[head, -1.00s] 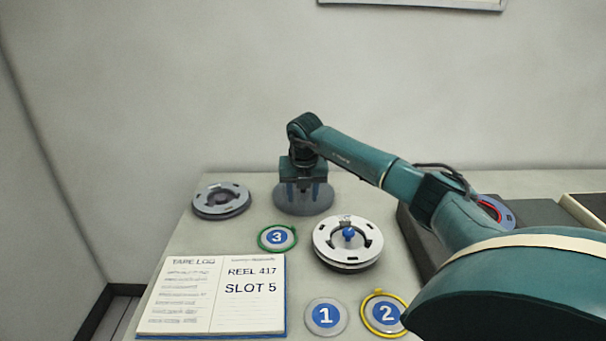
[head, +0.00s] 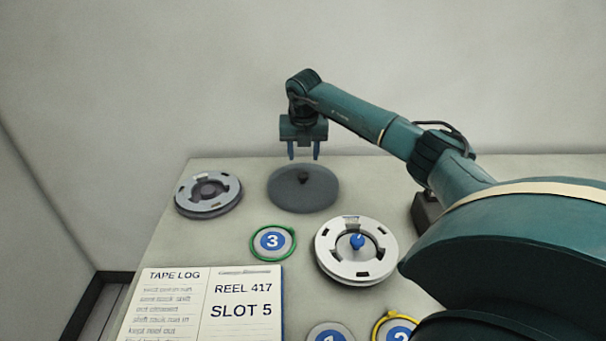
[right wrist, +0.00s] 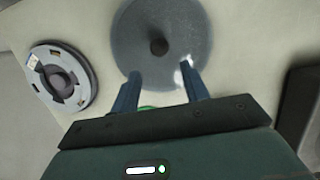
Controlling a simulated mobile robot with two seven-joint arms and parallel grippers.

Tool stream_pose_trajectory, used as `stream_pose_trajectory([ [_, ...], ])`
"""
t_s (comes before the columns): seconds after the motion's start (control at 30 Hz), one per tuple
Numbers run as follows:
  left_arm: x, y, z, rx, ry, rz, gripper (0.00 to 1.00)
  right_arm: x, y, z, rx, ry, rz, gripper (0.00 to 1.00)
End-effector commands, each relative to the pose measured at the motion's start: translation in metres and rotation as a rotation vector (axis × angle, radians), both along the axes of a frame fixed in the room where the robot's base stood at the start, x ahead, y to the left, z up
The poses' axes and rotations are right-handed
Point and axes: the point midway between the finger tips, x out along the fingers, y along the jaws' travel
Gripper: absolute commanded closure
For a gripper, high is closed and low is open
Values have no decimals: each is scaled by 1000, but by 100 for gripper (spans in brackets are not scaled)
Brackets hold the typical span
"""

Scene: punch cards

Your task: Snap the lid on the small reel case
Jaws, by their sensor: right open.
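A round, translucent grey lid (head: 283,199) with a dark knob (head: 303,178) lies flat at the back of the table. It also shows in the right wrist view (right wrist: 138,32). Whether a case sits under it I cannot tell. A grey slotted reel (head: 185,206), perhaps in a shallow case, lies to its left, uncovered, and also shows in the right wrist view (right wrist: 40,82). My right gripper (head: 303,157) is open and empty, fingers pointing down, above and apart from the knob. My left gripper is not in view.
A white reel (head: 333,255) with a blue knob stands front right of the lid. A green-ringed disc 3 (head: 272,241), a disc 1 (head: 328,334), a yellow-ringed disc 2 (head: 398,335) and an open tape log (head: 190,310) lie in front. My right arm hides the table's right side.

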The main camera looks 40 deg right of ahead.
Motion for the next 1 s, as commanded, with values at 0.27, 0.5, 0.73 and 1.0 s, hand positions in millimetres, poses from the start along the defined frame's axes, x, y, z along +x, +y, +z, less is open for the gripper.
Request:
stream_pose_trajectory([
  [0.27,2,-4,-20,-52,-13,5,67,6,-5,-38,2,0,-1,55],
  [0.5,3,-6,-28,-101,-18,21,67,12,-9,-64,1,1,-1,55],
  [0.73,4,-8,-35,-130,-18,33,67,16,-13,-83,1,-1,-1,55],
  [1.0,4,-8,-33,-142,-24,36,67,18,-14,-90,1,-1,0,55],
])
